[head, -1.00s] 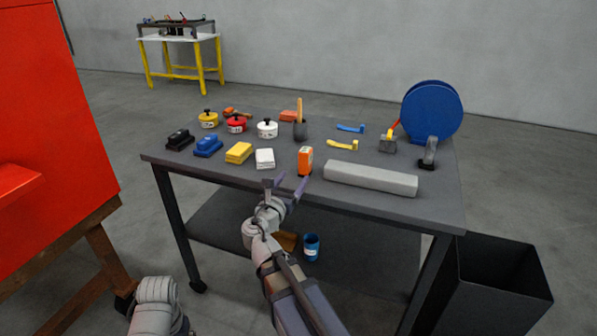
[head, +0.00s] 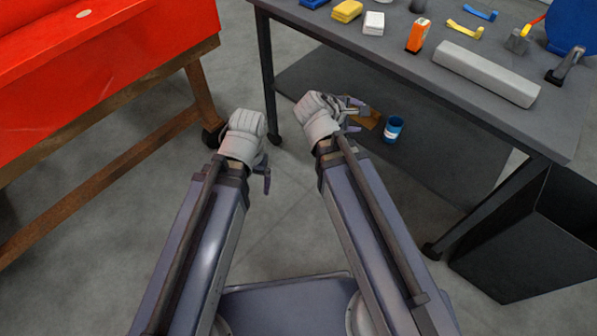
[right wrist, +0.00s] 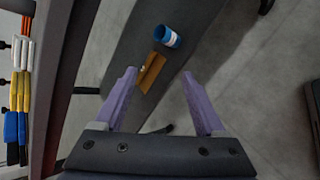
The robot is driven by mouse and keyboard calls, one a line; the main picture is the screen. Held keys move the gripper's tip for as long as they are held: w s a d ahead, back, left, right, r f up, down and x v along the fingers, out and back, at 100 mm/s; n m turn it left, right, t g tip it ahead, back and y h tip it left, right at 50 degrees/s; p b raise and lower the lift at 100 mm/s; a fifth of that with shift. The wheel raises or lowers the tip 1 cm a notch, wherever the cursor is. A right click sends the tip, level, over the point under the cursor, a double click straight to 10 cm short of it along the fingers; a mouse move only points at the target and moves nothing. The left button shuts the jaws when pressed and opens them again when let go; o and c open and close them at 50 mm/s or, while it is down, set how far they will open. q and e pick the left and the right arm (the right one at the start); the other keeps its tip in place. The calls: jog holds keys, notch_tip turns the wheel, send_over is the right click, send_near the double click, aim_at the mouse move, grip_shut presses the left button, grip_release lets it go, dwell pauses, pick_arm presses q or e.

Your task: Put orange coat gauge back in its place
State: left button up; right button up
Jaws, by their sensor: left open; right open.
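The orange coat gauge (head: 417,36), a small orange box with a white-edged face, stands upright near the front edge of the grey table in the head view. My right gripper (head: 356,112) is open and empty, low in front of the table edge and apart from the gauge. In the right wrist view its two purple fingers (right wrist: 157,82) are spread with nothing between them. My left gripper (head: 262,176) is open and empty over the floor, left of the right one, its fingers partly hidden by the wrist. The gauge cannot be made out in the right wrist view.
The table (head: 455,88) carries a long grey bar (head: 486,74), a white block (head: 374,23), a yellow block (head: 347,11) and a yellow tool (head: 465,29). A red panel (head: 90,60) is left; a dark bin (head: 530,240) is right.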

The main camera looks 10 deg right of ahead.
jog(key=s+a+f+m+g+y, duration=0.3)
jog(key=s+a, duration=0.3)
jog(key=a, duration=0.3)
jog(key=s+a+f+m+g+y, duration=0.3)
jog(key=s+a+f+m+y, duration=0.1)
jog(key=a, duration=0.5)
jog(key=s+f+m, duration=0.1)
jog(key=s, duration=0.1)
jog(key=shift+s+m, duration=0.35)
jog(key=shift+m, duration=0.05)
notch_tip(320, 180, up, 17)
jog(key=p, duration=1.7)
jog(key=shift+r, duration=0.2)
